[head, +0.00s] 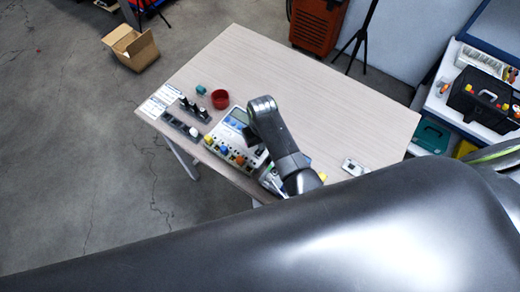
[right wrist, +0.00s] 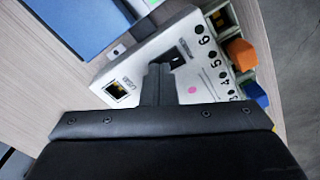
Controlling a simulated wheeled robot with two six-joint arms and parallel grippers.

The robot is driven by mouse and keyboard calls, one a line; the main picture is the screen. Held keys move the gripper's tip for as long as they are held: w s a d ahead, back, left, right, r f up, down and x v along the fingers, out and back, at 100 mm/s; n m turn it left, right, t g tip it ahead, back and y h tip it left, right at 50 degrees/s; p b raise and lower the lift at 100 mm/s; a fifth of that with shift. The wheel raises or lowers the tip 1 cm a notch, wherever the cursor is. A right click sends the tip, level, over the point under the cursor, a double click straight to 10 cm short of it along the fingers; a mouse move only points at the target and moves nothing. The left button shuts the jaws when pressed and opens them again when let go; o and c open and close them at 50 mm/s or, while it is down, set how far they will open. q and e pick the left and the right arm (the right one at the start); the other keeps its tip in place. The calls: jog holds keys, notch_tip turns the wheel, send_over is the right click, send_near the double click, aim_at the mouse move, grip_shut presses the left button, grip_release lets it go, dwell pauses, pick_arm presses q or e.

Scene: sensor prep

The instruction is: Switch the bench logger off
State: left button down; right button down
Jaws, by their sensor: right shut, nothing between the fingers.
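The bench logger (head: 226,136) is a white box with a display and a row of coloured connectors along its front edge, on the table. In the right wrist view its white top (right wrist: 205,85) shows numbered holes, a square port, a pink dot and a dark slot-like part that looks like a switch (right wrist: 181,56). My right gripper (head: 256,148) is over the logger's right part, shut and empty. In the right wrist view its fingertips (right wrist: 158,72) are just left of that dark part; whether they touch it, and the switch's position, I cannot tell. My left gripper is not in view.
A small pale device (head: 355,166) lies at the right. The table's far part is clear.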

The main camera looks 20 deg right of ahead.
jog(key=shift+r+p, duration=1.3)
jog(key=shift+p, duration=0.05)
jog(key=shift+r, duration=2.15)
